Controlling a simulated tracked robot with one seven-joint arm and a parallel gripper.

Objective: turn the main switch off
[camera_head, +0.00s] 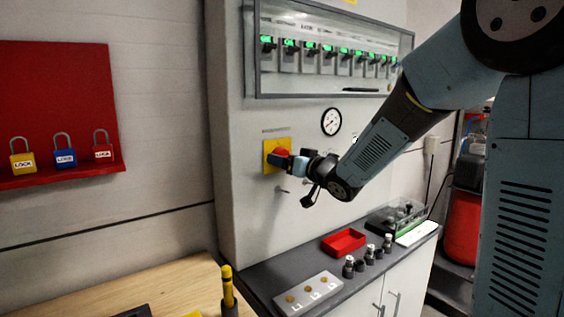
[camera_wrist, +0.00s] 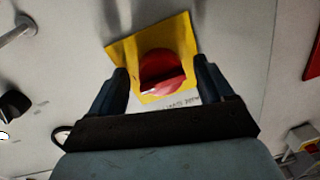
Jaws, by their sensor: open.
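The main switch is a red rotary knob (camera_head: 281,152) on a yellow square plate (camera_head: 269,163) on the grey cabinet front. In the wrist view the red knob (camera_wrist: 163,74) sits between my gripper's two fingers, on the yellow plate (camera_wrist: 184,32). My gripper (camera_head: 283,160) is at the knob in the head view and partly covers it. In the wrist view my gripper (camera_wrist: 162,82) is open, one finger on each side of the knob. I cannot tell whether the fingers touch it. Lettering below the plate is partly hidden by my gripper.
A row of breakers (camera_head: 331,51) with green markers sits behind a framed panel above. A round gauge (camera_head: 331,121) is right of the switch. Pegs (camera_head: 282,190) stick out below it. A red tray (camera_head: 343,242) stands on the dark counter. Padlocks (camera_head: 64,157) sit on a red board (camera_head: 57,100) at left.

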